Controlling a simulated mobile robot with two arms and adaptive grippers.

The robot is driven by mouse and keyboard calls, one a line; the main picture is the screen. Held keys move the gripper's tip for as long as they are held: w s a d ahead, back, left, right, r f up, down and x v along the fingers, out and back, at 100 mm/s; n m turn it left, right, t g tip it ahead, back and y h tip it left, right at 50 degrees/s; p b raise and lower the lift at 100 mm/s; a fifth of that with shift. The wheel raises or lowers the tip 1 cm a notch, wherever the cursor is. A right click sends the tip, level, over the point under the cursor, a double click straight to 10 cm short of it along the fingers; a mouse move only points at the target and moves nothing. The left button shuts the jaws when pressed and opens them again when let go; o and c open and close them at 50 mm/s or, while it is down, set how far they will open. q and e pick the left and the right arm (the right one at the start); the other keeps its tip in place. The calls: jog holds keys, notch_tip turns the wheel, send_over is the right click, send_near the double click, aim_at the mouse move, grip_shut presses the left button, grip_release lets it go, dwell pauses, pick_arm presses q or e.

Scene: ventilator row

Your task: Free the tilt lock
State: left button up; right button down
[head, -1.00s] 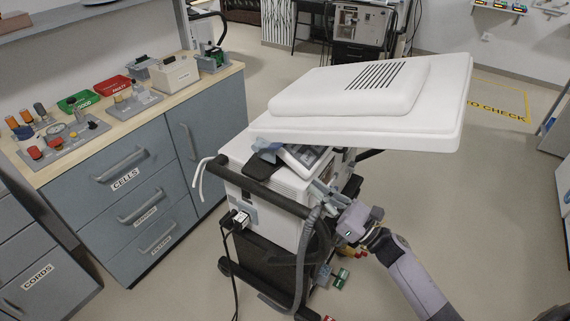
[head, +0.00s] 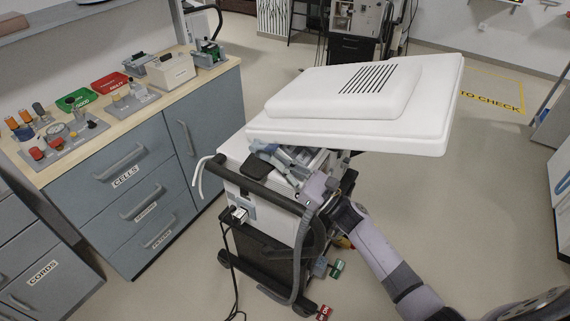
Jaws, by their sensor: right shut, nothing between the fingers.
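The ventilator's white screen housing (head: 345,128), seen from its back with a slotted vent, sits tilted above the white ventilator body (head: 272,214). Blue-grey parts (head: 259,146) show beneath the housing's left lower edge. I cannot tell which of them is the tilt lock. My right gripper (head: 277,157) reaches up from the lower right, under the housing's lower edge beside these parts. It is shut and empty. Whether its fingertips touch anything is unclear. My left gripper is out of view.
A black push handle (head: 265,188) and a hose (head: 303,250) run along the cart's near side. A black cable hangs from its plug. A drawer cabinet (head: 131,206) with trays on top stands close on the left. The floor to the right is open.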

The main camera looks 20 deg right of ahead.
jog(key=r+g+p, duration=0.1)
jog(key=p, duration=0.2)
jog(key=shift+r+h, duration=0.25)
jog(key=shift+h, duration=0.05)
jog(key=shift+f+b, duration=0.1)
jog(key=shift+b, duration=0.6)
jog(key=shift+s+r, duration=0.1)
jog(key=shift+r, duration=0.15)
